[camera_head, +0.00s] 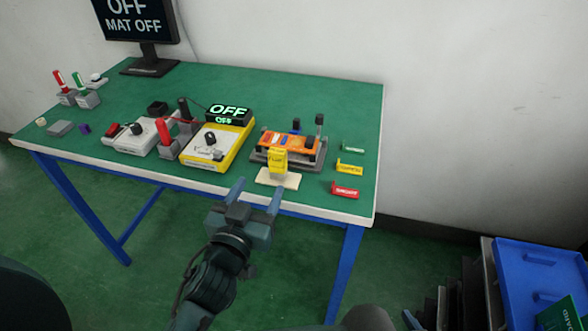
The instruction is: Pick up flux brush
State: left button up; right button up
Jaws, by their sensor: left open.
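I cannot clearly make out which object is the flux brush. Candidates are small items at the table's right end: a yellow labelled piece (350,168), a red labelled piece (345,190) and a small pale green piece (353,148). A yellow upright item (278,160) stands by a cream pad (277,179) near the front edge. My left gripper (258,188) is open, with nothing seen between its fingers. It is at the table's front edge, just in front and left of the cream pad. My right gripper is not in view.
The green table (330,97) holds a yellow box (217,146) reading OFF, an orange board on a fixture (288,142), a white box (142,137) and several levers. A monitor (138,20) stands behind. A blue tray (540,275) is at lower right. The back right tabletop is clear.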

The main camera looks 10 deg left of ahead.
aim_at(280, 149)
pick_arm(q)
jog(key=w, duration=0.5)
jog(key=w+p, duration=0.1)
jog(key=w, duration=0.1)
jog(key=shift+w+d+r, duration=0.1)
jog(key=shift+w+r, duration=0.05)
jog(key=shift+r, duration=0.2)
jog(key=shift+w+d+f, duration=0.1)
jog(key=shift+w+f, duration=0.05)
jog(key=shift+w, duration=0.9)
jog(key=shift+w+d+f, duration=0.1)
jog(key=shift+w, duration=0.9)
jog(key=shift+w+d+f, duration=0.1)
jog(key=shift+w+f, duration=0.05)
jog(key=shift+w, duration=0.9)
jog(key=c, duration=1.1)
jog(key=shift+r, duration=0.1)
